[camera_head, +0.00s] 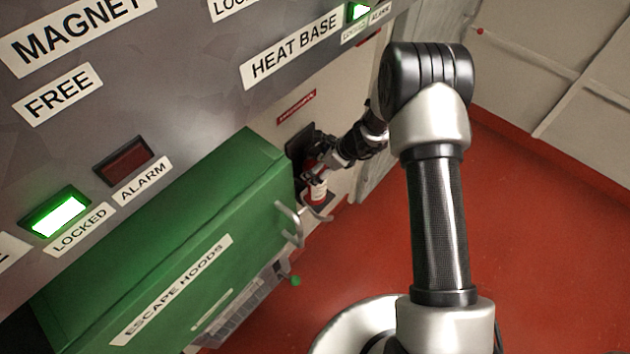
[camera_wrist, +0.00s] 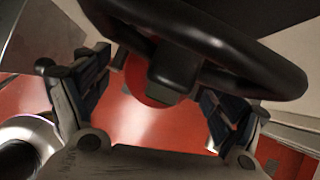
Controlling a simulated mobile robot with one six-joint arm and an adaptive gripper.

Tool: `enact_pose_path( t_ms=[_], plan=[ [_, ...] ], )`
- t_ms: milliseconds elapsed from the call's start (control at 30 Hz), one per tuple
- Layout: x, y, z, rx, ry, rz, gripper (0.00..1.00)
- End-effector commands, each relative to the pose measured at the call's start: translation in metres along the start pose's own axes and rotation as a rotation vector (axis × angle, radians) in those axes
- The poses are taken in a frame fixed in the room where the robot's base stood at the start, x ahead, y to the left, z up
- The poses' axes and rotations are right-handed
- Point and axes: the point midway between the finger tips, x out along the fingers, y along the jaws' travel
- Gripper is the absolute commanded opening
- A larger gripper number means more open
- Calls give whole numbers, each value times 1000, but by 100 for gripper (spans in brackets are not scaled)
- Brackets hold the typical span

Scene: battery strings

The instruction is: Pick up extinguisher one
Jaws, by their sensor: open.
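Extinguisher one (camera_head: 318,190) is a small red cylinder with a white label, standing low against the wall just right of the green cabinet. In the wrist view its black curved top or hose (camera_wrist: 240,65) crosses the upper part, and a rounded red part (camera_wrist: 148,85) shows below a dark block. My gripper (camera_head: 322,165) is at its upper end in the head view. In the wrist view my gripper (camera_wrist: 152,100) is open, with one finger on each side of the dark block. I cannot tell whether the fingers touch it. My gripper partly hides the extinguisher's top in the head view.
The green ESCAPE HOODS cabinet (camera_head: 190,230) stands close left, with a pale handle (camera_head: 290,222) sticking out near the extinguisher. A dark plate (camera_head: 299,140) is on the wall behind. A grey labelled panel (camera_head: 190,90) is above. Red floor (camera_head: 340,270) is open below and right.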

Motion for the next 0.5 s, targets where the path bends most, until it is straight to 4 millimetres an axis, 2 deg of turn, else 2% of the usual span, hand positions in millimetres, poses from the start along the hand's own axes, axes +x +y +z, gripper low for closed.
enact_pose_path(
  t_ms=[67, 267, 500],
  plan=[
    [9, 0, 0, 0, 0, 0, 87],
    [8, -1, 0, 1, -1, -1, 87],
    [8, -1, 0, 1, 0, -1, 72]
  ],
)
